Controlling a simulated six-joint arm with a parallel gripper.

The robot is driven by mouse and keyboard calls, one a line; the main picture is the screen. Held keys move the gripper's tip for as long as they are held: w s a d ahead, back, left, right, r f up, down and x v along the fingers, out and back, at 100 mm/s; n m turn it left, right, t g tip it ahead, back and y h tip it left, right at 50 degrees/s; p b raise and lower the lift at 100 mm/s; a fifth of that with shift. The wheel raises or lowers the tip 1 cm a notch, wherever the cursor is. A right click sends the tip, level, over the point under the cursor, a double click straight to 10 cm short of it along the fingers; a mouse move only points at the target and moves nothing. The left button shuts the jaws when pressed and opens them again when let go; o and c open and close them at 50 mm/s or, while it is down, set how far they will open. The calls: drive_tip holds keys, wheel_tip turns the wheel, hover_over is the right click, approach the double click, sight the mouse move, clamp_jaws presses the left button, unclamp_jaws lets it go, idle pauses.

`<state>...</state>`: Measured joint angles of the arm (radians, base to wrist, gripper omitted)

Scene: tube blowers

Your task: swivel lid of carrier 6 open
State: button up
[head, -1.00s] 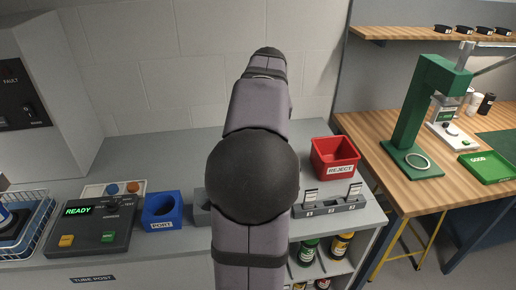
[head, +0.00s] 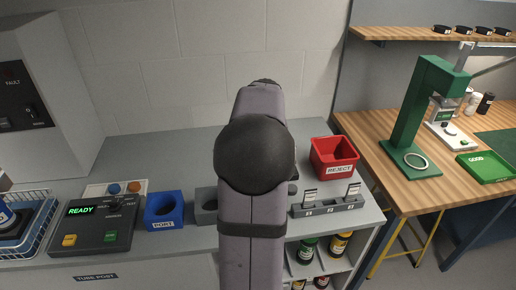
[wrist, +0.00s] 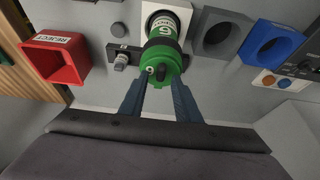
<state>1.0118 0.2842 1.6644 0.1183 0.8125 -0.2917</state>
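In the wrist view, the green carrier (wrist: 165,50) has a black band and a light marking that looks like a 6. Its green lid end, with a small dark knob, faces my gripper, and its far end is at a white-framed holder. My gripper (wrist: 158,85) has its two blue-grey fingers apart at the near edge of the lid, one on each side. I cannot tell whether they touch it. In the head view my own arm hides the gripper and this carrier.
A red REJECT bin (head: 333,157) stands right of my arm, by a grey rack (head: 328,205) with small labelled cards. Left are a grey holder (head: 206,205), the blue PORT holder (head: 164,209) and the READY panel (head: 98,225). Other carriers sit on shelves below.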

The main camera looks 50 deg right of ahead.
clamp_jaws()
idle(0.3)
